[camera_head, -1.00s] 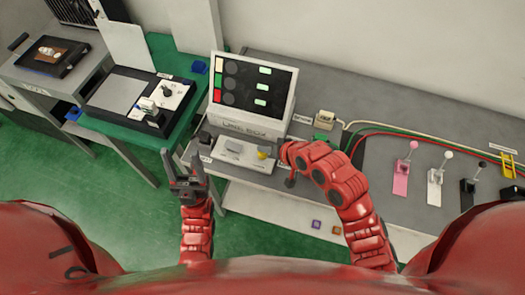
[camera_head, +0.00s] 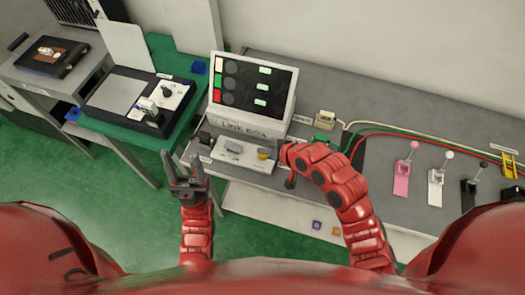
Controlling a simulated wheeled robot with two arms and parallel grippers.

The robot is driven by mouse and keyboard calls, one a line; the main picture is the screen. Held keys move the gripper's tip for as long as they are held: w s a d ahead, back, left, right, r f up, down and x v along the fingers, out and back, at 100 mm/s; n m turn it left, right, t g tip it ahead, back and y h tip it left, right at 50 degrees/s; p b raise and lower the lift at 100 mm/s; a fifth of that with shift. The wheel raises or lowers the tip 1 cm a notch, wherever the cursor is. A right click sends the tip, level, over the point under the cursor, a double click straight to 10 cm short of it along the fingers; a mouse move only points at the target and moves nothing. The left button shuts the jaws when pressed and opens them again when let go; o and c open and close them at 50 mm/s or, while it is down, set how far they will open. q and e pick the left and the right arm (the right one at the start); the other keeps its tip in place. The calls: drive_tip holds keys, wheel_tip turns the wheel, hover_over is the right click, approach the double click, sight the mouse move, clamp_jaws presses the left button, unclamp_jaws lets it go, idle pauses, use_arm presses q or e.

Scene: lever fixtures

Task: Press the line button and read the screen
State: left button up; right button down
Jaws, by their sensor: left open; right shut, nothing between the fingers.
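The line box (camera_head: 254,90) stands on the grey bench, with a dark screen. My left gripper (camera_head: 182,170) is open and empty, left of the panel.
Pink (camera_head: 402,175), white (camera_head: 435,187) and black (camera_head: 468,194) levers stand on the bench at right. Coloured cables (camera_head: 390,130) run along its back. A black device with a dial (camera_head: 172,95) sits on the green table at left.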

drive_tip(key=shift+f, duration=0.25)
drive_tip(key=shift+r, duration=0.15)
drive_tip(key=shift+r+p, duration=0.6)
drive_tip(key=shift+r, duration=0.3)
drive_tip(key=shift+r, duration=0.1)
drive_tip(key=shift+r+p, duration=1.65)
drive_tip(key=shift+r, duration=0.8)
